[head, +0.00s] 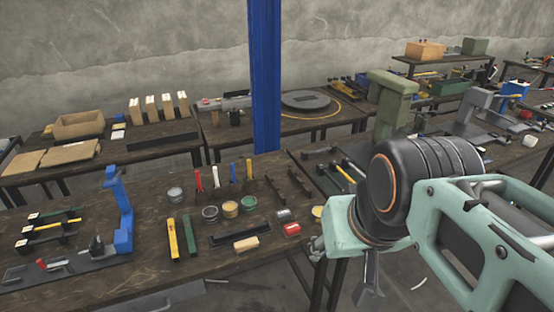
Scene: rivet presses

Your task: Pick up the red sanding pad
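A small red block (291,229), which looks like the red sanding pad, lies near the right edge of the dark wooden table (190,262) in the head view. A tan block (246,243) lies to its left. My arm comes in from the right, with its wrist end to the right of the red block. Grey finger-like parts of my gripper (369,288) hang below the wrist, beyond the table's right edge and apart from the red block. They are small and dark, so their opening is unclear. I see nothing held.
A black tray (240,235), a yellow bar (173,238) and several small tins lie near the blocks. A blue press (120,212) stands at the left of the table. A blue post (265,80) rises behind it. More benches with presses and tools stand behind and to the right.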

